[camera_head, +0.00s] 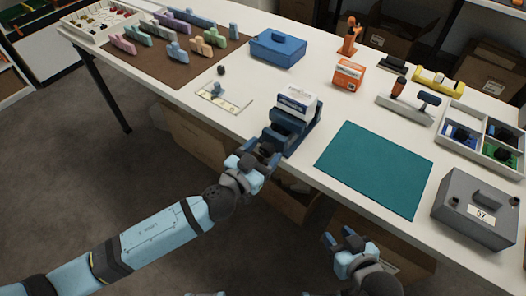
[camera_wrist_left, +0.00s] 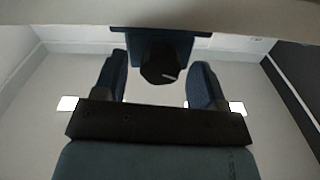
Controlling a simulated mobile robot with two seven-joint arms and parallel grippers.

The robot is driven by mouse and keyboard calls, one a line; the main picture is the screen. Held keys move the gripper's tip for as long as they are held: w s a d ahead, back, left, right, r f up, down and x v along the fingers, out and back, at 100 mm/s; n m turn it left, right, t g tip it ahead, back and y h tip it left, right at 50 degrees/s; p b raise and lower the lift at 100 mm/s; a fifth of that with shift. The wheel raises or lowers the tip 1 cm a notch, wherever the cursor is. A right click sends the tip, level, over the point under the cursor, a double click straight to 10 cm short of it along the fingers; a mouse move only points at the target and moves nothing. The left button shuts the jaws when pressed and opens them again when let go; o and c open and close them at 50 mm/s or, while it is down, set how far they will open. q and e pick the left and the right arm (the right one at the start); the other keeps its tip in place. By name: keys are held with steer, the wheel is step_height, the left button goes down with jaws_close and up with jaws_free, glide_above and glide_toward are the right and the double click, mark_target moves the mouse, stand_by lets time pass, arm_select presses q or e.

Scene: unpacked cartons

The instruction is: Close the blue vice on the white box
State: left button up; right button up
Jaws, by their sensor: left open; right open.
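The blue vice (camera_head: 296,137) stands at the table's front edge. The white box (camera_head: 297,98) with a dark label band sits upright at its jaws; whether both jaws touch it I cannot tell. My left gripper (camera_head: 265,153) is at the vice's front end, open. In the left wrist view, the vice (camera_wrist_left: 190,38) hangs at the top, and its dark round knob (camera_wrist_left: 160,66) with a white mark shows between the two spread fingers of my left gripper (camera_wrist_left: 158,62), apart from both. My right gripper (camera_head: 345,240) is open and empty, in front of the table.
A teal mat (camera_head: 376,167) lies right of the vice, with a grey case (camera_head: 476,208) beyond it. A blue toolbox (camera_head: 277,48) and an orange box (camera_head: 348,75) stand behind. A flat plate (camera_head: 222,97) lies to the left. The table edge runs below the vice.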

arm_select(q)
steer(key=shift+c, duration=0.3)
arm_select(e)
steer(key=shift+r, duration=0.15)
arm_select(q)
steer(key=c, duration=0.9)
arm_select(e)
steer(key=shift+r, duration=0.1)
arm_select(q)
steer(key=shift+m, duration=0.3)
steer(key=shift+m+p, duration=0.3)
steer(key=shift+m, duration=0.6)
steer(key=m+p, duration=0.1)
steer(key=m, duration=0.3)
steer(key=shift+s+d, duration=0.1)
steer(key=m+p, duration=0.1)
steer(key=m, duration=0.3)
steer(key=shift+f+m+p, duration=0.15)
steer(key=shift+m+p, duration=0.2)
steer(key=shift+m, duration=1.25)
arm_select(e)
steer(key=shift+s+d+r, duration=0.15)
steer(key=shift+d+r, duration=0.05)
steer(key=shift+r, duration=0.05)
